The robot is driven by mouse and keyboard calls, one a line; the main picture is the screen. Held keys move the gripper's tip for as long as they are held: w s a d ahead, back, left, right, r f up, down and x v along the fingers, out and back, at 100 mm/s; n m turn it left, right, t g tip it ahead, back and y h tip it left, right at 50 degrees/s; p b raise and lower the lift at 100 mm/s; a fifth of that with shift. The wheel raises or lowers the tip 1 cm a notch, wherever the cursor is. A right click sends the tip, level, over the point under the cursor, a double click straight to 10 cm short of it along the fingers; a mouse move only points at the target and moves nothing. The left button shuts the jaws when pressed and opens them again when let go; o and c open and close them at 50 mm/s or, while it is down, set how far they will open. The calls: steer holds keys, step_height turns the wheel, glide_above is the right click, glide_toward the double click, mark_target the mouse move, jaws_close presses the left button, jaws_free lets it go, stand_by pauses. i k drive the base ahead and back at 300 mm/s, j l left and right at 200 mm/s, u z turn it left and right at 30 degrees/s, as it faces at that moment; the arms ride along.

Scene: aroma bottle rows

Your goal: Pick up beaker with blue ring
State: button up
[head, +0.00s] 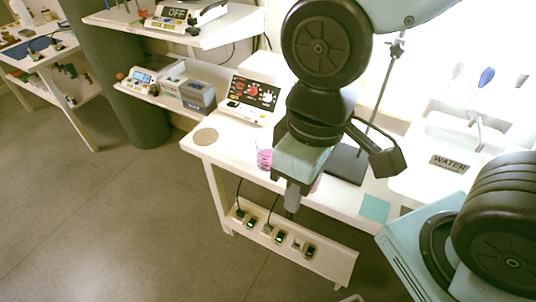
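A clear beaker (265,154) with pink liquid stands upright on the white bench (226,148), just left of my gripper. I cannot make out a blue ring on it. A bit of something pink (315,186) shows at the right edge of my gripper, which hides the rest of it. My gripper (293,196) points down over the front edge of the bench, apart from the beaker in the picture. Its fingers overlap in this view, so its opening and anything between them cannot be seen.
A round tan mat (205,136) lies left of the beaker. A control box with red dials (252,94) stands behind it. A black plate (346,164) with a metal stand rod (381,85) is to the right, then a sink area with a WATER label (449,163).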

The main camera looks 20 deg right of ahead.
mark_target(264, 142)
steer(key=z, duration=1.2)
steer(key=k+j+z, duration=0.45)
steer(key=j, duration=0.2)
steer(key=k+j+z, duration=0.45)
steer(key=i+j, duration=0.15)
steer(key=j, duration=0.15)
steer(key=i+j, duration=0.1)
steer(key=j, duration=0.25)
